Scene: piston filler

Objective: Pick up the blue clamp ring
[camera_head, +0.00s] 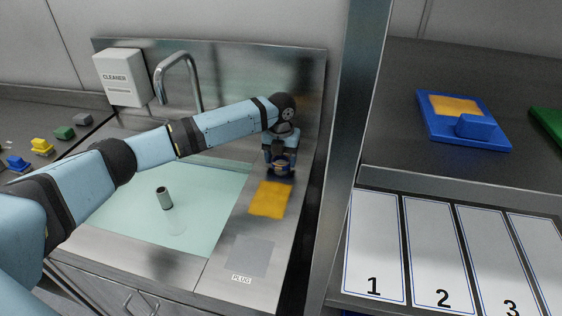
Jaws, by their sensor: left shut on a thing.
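My left arm reaches across the sink counter from the left. My left gripper (281,172) points down near the back right of the counter, just behind a yellow-orange patch. It is shut on a small blue thing, which looks like the blue clamp ring (280,168). The fingers hide much of it, and I cannot tell for sure whether it touches the counter. My right gripper is not in view.
A tap (178,62) rises behind. A metal post (345,150) separates the shelf with a blue tray (490,143).

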